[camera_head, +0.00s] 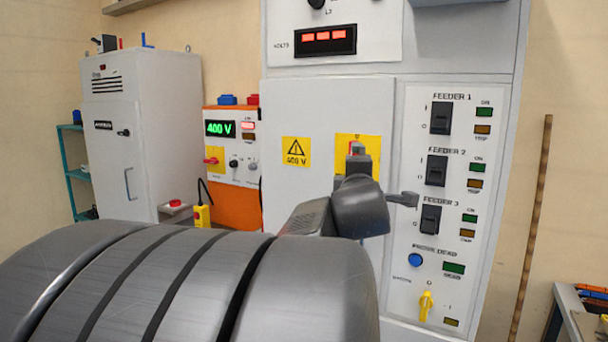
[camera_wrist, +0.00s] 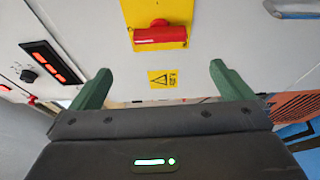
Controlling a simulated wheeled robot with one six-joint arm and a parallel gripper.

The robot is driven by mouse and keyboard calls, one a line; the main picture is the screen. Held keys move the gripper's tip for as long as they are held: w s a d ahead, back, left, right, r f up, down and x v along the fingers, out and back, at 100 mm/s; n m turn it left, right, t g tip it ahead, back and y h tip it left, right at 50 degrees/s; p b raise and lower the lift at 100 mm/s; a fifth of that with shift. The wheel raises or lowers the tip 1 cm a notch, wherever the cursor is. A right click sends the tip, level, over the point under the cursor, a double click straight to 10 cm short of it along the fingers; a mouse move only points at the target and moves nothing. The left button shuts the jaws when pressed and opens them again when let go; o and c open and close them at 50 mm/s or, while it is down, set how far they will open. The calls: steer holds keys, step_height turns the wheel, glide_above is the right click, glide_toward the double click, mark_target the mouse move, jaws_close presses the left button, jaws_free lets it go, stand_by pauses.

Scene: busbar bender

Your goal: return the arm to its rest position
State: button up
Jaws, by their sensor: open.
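My gripper (camera_wrist: 160,70) is open and empty in the wrist view, its two green fingers apart. Past the fingers is the tall cabinet's front, with a red rotary handle (camera_wrist: 159,35) on a yellow plate (camera_wrist: 158,22) and a 400 V warning label (camera_wrist: 164,78). No finger visibly touches the handle. In the head view my arm (camera_head: 200,285) fills the lower foreground and reaches toward the cabinet (camera_head: 335,110).
The feeder panel (camera_head: 450,200) with black switches and a yellow knob (camera_head: 426,305) is right of my wrist. An orange 400 V unit (camera_head: 232,160) and a grey cabinet (camera_head: 150,130) stand left. A brown pole (camera_head: 530,230) leans at right near a bench (camera_head: 565,310).

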steer(key=p+x, duration=0.2)
steer(key=x, duration=1.2)
steer(key=shift+s+a, duration=0.1)
steer(key=shift+s, duration=0.05)
steer(key=b+v, duration=0.2)
steer(key=v, duration=1.1)
steer(key=w+d+f+m+t+h+p, duration=0.1)
steer(key=w+m+h+p, duration=0.7)
steer(key=m, duration=1.3)
steer(key=shift+w+d+p, duration=0.55)
steer(key=shift+w+p, duration=1.55)
steer(key=shift+w, duration=0.55)
steer(key=shift+a+f, duration=0.1)
